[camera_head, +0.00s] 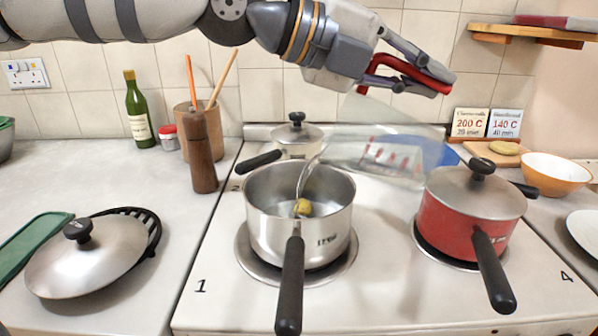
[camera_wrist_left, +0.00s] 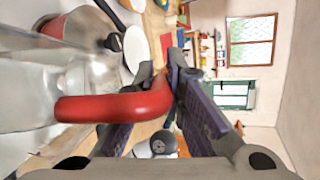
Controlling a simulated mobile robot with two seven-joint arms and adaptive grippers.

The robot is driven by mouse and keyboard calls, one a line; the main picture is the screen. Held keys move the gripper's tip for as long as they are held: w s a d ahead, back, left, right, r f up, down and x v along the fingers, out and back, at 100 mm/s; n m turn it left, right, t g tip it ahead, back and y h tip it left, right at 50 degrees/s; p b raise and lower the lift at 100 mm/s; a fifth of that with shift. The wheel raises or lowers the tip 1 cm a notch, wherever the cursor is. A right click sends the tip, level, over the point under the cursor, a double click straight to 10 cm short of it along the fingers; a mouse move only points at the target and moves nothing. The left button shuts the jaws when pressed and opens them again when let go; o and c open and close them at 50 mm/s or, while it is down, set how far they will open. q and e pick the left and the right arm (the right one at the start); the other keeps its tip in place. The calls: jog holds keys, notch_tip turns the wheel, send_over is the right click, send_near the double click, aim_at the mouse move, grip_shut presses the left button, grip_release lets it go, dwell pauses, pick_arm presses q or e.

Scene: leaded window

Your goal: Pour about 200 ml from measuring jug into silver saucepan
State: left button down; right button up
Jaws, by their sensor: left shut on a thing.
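The clear measuring jug (camera_head: 385,155) with red markings is tipped toward the left, its spout end above the silver saucepan (camera_head: 340,225). A clear curved stream runs from the spout down into the saucepan. A small yellowish thing (camera_head: 302,207) shows inside the pan at the stream's lower end. My left gripper (camera_head: 425,80) is shut on the jug's red handle (camera_head: 398,66), high above the hob. In the left wrist view the red handle (camera_wrist_left: 115,106) lies between the fingers. A blue patch shows at the jug's right part. My right gripper is not in view.
A red lidded pot (camera_head: 450,228) stands right of the saucepan, below the jug. A small lidded pot (camera_head: 297,137) is behind. A steel lid (camera_head: 85,262), a pepper mill (camera_head: 202,160) and a bottle (camera_head: 138,112) stand left. A wooden shelf (camera_head: 530,34) is upper right.

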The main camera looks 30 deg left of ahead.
pick_arm(q)
jog(key=shift+s+a+r, duration=0.1)
jog(key=shift+a+r, duration=0.1)
jog(key=shift+a, duration=0.05)
jog(key=shift+a+f, duration=0.1)
jog(key=shift+s+a+r, duration=0.1)
jog(key=shift+r, duration=0.15)
jog(key=shift+m+g+y, duration=0.4)
jog(key=shift+g+y, duration=0.1)
jog(key=shift+y, duration=0.4)
jog(key=d+f, duration=0.1)
jog(key=w+d+f, duration=0.1)
jog(key=d+f, duration=0.1)
jog(key=shift+d, duration=0.1)
jog(key=shift+w+d+f+y, duration=0.1)
jog(key=shift+d+f+y, duration=0.15)
jog(key=shift+f, duration=0.15)
jog(key=shift+w+d+f+y, duration=0.1)
jog(key=shift+f+y, duration=0.15)
jog(key=shift+f, duration=0.1)
jog(key=shift+w+d+f+m+g+y, duration=0.15)
jog(key=shift+d+f+m+g+y, duration=0.15)
jog(key=shift+d+f+g+y, duration=0.4)
jog(key=shift+a+r, duration=0.15)
jog(key=shift+r, duration=0.1)
